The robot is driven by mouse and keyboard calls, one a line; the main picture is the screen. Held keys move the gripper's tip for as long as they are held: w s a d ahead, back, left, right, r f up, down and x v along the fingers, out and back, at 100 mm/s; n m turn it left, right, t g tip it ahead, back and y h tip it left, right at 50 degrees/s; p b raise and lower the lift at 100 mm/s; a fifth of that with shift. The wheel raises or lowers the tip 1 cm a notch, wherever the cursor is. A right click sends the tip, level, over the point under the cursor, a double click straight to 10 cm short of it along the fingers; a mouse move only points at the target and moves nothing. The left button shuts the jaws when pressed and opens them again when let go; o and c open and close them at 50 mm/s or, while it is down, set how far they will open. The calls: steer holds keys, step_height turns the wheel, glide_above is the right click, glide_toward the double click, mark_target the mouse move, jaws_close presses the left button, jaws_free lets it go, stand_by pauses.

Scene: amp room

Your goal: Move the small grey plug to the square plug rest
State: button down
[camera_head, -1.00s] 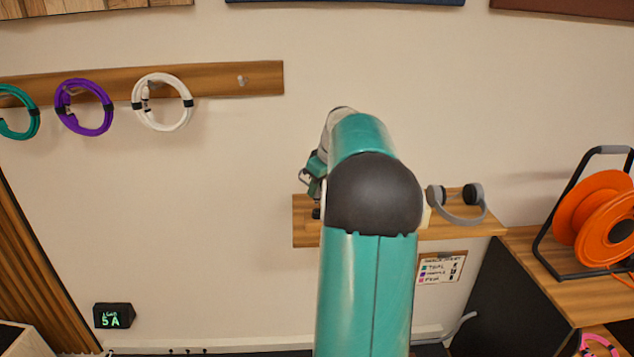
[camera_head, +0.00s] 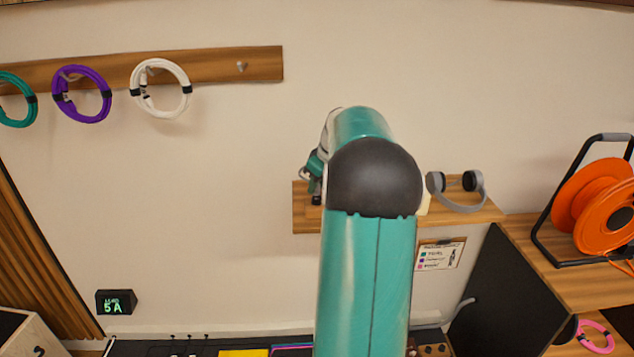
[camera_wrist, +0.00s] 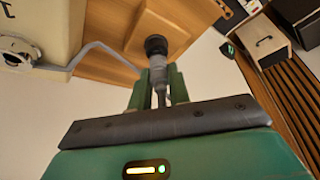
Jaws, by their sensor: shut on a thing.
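My gripper (camera_wrist: 162,88) is shut on the small grey plug (camera_wrist: 158,72), which stands out beyond the green fingers in the wrist view. The plug's far end is a wide black round part (camera_wrist: 156,45). This end is over a raised square wooden block (camera_wrist: 188,28), which looks like the square plug rest, on the wooden shelf (camera_wrist: 100,66). I cannot tell whether the plug touches it. In the head view my gripper (camera_head: 313,168) is at the left end of the shelf (camera_head: 302,222), partly hidden by my arm. A dark part of the plug (camera_head: 316,190) shows below it.
Grey headphones (camera_head: 459,190) lie at the shelf's right end. An orange cable reel (camera_head: 598,205) stands on the cabinet at right. Coiled cables, including a white one (camera_head: 160,88), hang on a wall rail at upper left. Wall space left of the shelf is clear.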

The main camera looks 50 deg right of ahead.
stand_by(0.3)
steer(key=c, duration=1.2)
jaws_free()
steer(key=shift+c, duration=0.2)
steer(key=shift+r, duration=0.1)
steer(key=v, duration=1.3)
steer(key=shift+s+r, duration=0.15)
steer(key=shift+r, duration=0.15)
